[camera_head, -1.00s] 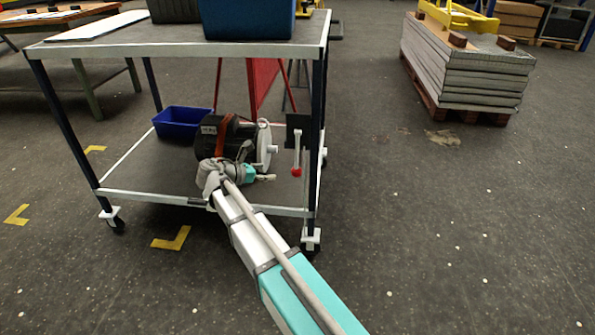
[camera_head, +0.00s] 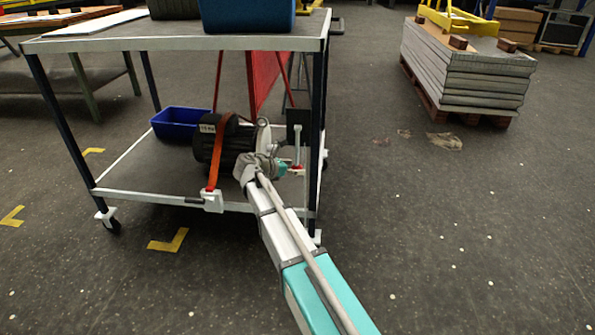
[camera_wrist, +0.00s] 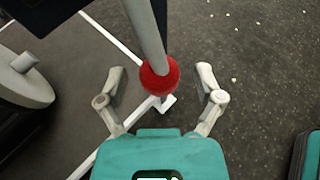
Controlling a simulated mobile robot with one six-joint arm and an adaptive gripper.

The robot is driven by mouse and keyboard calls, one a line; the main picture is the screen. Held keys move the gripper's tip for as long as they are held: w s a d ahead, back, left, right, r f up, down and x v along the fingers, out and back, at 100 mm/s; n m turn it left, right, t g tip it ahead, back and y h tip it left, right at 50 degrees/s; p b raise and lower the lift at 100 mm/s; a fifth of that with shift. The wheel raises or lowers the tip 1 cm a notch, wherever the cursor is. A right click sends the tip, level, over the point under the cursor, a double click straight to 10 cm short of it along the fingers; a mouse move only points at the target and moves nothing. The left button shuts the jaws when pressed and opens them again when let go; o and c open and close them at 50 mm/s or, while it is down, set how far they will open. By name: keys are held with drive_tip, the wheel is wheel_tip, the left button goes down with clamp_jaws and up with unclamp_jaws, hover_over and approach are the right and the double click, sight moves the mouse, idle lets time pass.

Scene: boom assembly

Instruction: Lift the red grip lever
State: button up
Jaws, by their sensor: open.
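The grip lever is a light rod with a red knob at its end. In the head view the lever (camera_head: 298,148) hangs down from a dark plate, knob at the bottom, at the cart's right side. In the wrist view the red knob (camera_wrist: 160,82) is central, with its grey rod (camera_wrist: 146,28) running to the top edge. My gripper (camera_wrist: 160,70) is open, one finger on each side of the knob, with gaps on both sides. In the head view my gripper (camera_head: 290,168) is small and overlaps the knob, so contact is unclear there.
The cart's lower shelf (camera_head: 150,180) carries a black motor (camera_head: 232,142) with an orange strap (camera_head: 213,165) and a blue bin (camera_head: 180,122), left of my gripper. The cart's front right leg stands close by. The floor to the right is free up to a stack of slabs (camera_head: 465,75).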

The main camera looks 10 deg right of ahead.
drive_tip(key=shift+w+d+f, duration=0.2)
drive_tip(key=shift+w+d, duration=0.05)
drive_tip(key=shift+d, duration=0.25)
clamp_jaws()
drive_tip(key=shift+d, duration=0.2)
drive_tip(key=shift+s, duration=0.1)
